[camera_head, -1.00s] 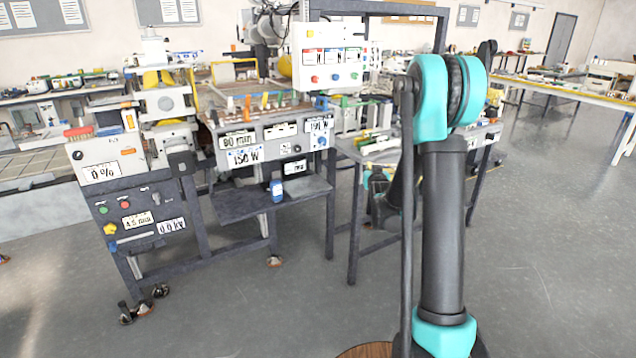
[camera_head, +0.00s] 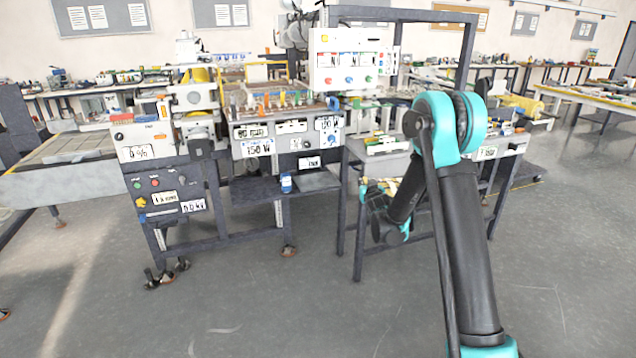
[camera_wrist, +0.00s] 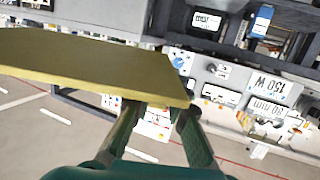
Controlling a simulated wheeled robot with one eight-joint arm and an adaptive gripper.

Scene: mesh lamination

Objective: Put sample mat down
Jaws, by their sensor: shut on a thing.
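The sample mat (camera_wrist: 95,68) is a flat olive-yellow slab that fills the left half of the wrist view. My gripper (camera_wrist: 158,108) is shut on its near edge, and the mat sticks out ahead of the fingers in the air. In the head view my arm bends down in front of the side table, and the gripper and mat cannot be made out clearly there. The laminating machine (camera_head: 255,135), with a 150 W label, stands left of my arm, and it shows upside down in the wrist view (camera_wrist: 235,95).
A side table (camera_head: 385,147) with small items stands right of the machine, close behind my arm. A control box (camera_head: 350,62) hangs above. Dark frame posts (camera_head: 340,215) and a lower shelf (camera_head: 315,180) are nearby. The grey floor (camera_head: 270,305) in front is clear.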

